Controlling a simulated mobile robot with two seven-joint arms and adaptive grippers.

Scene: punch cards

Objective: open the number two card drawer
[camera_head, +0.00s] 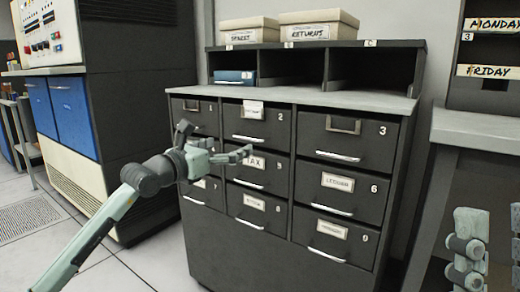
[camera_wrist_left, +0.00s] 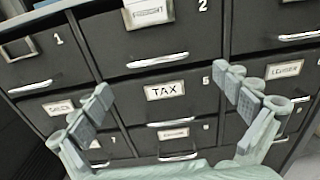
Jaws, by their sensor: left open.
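The number two drawer (camera_head: 262,124) is the top middle drawer of a dark card cabinet. It is shut, with a silver bar handle (camera_head: 248,138) at its lower edge and a white label in its holder. In the left wrist view the drawer (camera_wrist_left: 190,38) is at the top, above the TAX drawer, and its handle (camera_wrist_left: 157,61) runs across its lower edge. My left gripper (camera_head: 215,142) is open and empty in front of the cabinet, its fingers spread. In the wrist view its fingertips (camera_wrist_left: 168,88) lie below the handle, to either side. My right gripper (camera_head: 493,212) shows partly at the right edge, fingers apart.
Other numbered drawers surround it, all shut, including the TAX drawer (camera_head: 258,169) below. A grey top (camera_head: 300,96) juts above the drawers, with shelves and labelled boxes (camera_head: 318,25). A blue-fronted machine (camera_head: 75,115) stands left. Floor is clear between it and the cabinet.

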